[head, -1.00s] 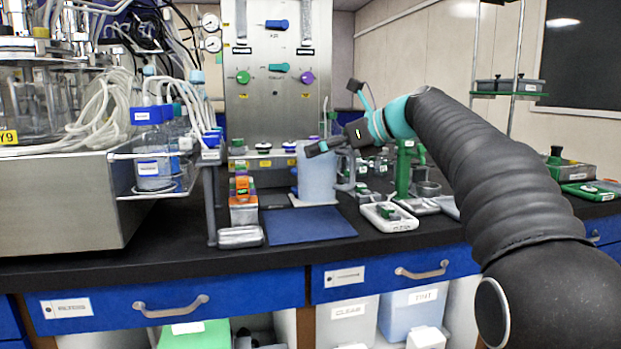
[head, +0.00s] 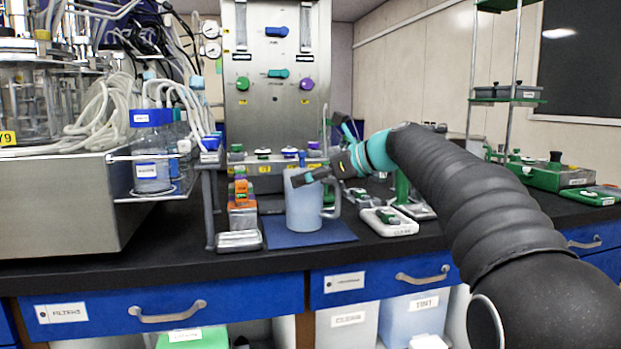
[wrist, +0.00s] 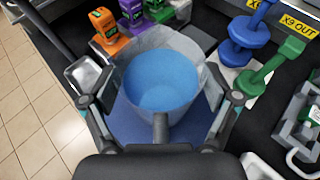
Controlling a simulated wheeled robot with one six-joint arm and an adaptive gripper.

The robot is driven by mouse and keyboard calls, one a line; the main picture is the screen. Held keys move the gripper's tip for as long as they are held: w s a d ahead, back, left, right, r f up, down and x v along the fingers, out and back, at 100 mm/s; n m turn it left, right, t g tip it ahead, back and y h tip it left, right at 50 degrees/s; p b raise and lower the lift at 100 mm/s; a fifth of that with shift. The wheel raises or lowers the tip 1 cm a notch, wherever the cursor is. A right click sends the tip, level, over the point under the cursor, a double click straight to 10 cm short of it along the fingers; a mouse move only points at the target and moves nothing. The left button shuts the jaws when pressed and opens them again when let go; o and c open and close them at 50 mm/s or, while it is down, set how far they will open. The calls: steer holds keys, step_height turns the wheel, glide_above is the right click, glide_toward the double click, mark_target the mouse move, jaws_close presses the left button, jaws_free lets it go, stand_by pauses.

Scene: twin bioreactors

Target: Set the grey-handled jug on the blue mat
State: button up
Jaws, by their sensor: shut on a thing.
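The jug (head: 303,205) is pale, translucent and upright, with a grey handle (head: 331,198) on its right in the head view. Its base appears over the middle of the blue mat (head: 340,230); I cannot tell if it touches or hovers just above. In the wrist view I look down into the jug (wrist: 160,80), its inside blue, its handle (wrist: 161,130) toward me. My gripper (head: 318,175) is shut on the jug, with fingers on both sides of it in the wrist view (wrist: 160,100). The mat (wrist: 122,125) shows beneath.
A metal tray (head: 240,240) and an orange-topped block (head: 241,195) stand close left of the mat. A white tray with a green item (head: 390,221) lies to the right. A steel panel (head: 277,110) rises behind. The bench's front edge is near the mat.

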steer(key=o, duration=1.6)
steer(key=shift+f, duration=0.1)
steer(key=v, duration=1.2)
steer(key=shift+p, duration=0.35)
